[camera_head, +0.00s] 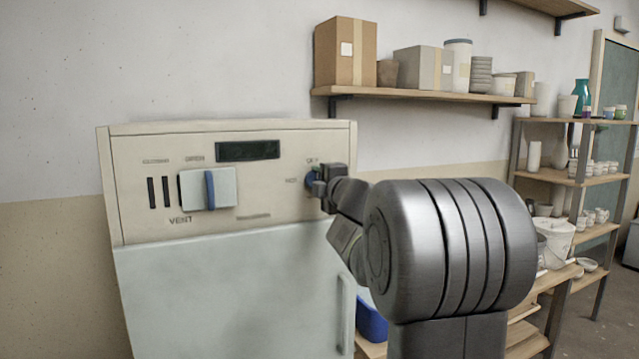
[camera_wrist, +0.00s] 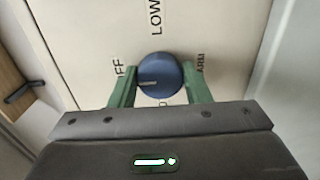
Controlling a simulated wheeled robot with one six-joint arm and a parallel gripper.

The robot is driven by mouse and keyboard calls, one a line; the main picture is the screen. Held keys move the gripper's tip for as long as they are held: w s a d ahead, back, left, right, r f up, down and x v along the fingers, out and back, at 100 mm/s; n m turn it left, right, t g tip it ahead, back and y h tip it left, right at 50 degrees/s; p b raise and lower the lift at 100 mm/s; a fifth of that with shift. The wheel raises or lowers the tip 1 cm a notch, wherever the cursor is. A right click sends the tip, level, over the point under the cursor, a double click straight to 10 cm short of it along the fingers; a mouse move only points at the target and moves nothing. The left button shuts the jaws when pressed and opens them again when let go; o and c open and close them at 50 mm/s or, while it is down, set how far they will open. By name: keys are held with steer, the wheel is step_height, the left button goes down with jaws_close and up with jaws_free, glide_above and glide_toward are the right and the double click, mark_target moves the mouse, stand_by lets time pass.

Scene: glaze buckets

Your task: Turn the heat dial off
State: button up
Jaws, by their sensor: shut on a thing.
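The heat dial (camera_wrist: 160,72) is a round blue knob on the cream control panel. In the wrist view my gripper (camera_wrist: 160,84) has its two green fingers on either side of the dial, shut on it. A pale mark on the dial's face points left, toward the side where the partly hidden label ending in "FF" is printed. "LOW" is printed beyond the dial, and other labels are partly hidden by the fingers. In the head view the dial (camera_head: 311,178) shows as a blue edge at the panel's right side, mostly covered by my gripper (camera_head: 320,183).
The kiln-like cabinet (camera_head: 225,290) has a pale door with a vertical handle (camera_head: 341,315). A vent plate with a blue lever (camera_head: 210,190) and a dark display (camera_head: 247,150) are left of the dial. A wall shelf (camera_head: 420,96) with boxes hangs above right; shelving with pottery stands right.

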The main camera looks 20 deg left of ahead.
steer(key=o, duration=0.9)
steer(key=shift+o, duration=0.2)
steer(key=v, duration=1.3)
steer(key=shift+s+d, duration=0.25)
steer(key=shift+s, duration=0.05)
steer(key=x, duration=1.3)
steer(key=shift+w+a, duration=0.3)
